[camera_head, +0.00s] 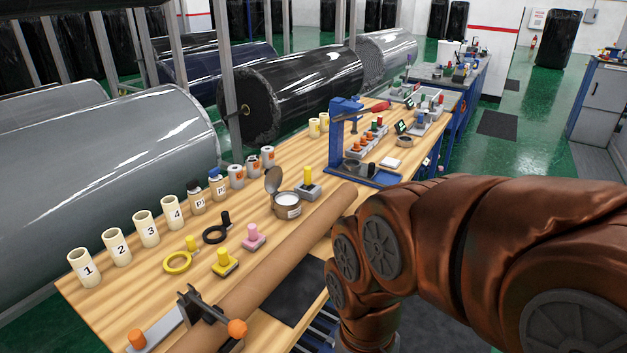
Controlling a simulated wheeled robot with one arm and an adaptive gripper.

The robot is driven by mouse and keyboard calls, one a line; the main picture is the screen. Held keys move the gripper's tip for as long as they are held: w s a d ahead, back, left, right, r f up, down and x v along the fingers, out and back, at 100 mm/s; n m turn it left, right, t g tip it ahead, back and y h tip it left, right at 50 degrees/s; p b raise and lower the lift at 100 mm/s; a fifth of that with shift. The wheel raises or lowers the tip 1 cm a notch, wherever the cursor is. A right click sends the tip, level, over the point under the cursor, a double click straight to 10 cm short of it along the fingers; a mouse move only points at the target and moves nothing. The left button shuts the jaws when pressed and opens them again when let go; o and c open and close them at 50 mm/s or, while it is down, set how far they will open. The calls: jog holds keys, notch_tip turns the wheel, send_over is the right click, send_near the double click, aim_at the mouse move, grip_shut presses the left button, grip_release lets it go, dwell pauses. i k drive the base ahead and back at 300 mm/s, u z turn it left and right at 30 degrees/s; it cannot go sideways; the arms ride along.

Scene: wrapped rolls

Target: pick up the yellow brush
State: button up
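A yellow brush (225,263), a small yellow block with an upright yellow knob, stands on the wooden table near its front left part. A similar pink brush (253,237) stands just behind it to the right. A third one with a grey base and yellow knob (308,185) stands further back, beside an open round tin (287,204). My copper-coloured arm fills the right side, and my gripper is not in view.
A long brown roll (290,255) lies along the table's right edge. A yellow ring (178,262), a black ring (214,234) and numbered cream cylinders (148,229) stand left of the brush. A black clamp-like tool with an orange ball (237,328) sits in front. A blue press (345,140) stands behind.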

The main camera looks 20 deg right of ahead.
aim_at(308, 185)
jog(key=z, duration=1.75)
jog(key=i, duration=2.85)
jog(key=u, duration=4.25)
jog(key=i, duration=0.5)
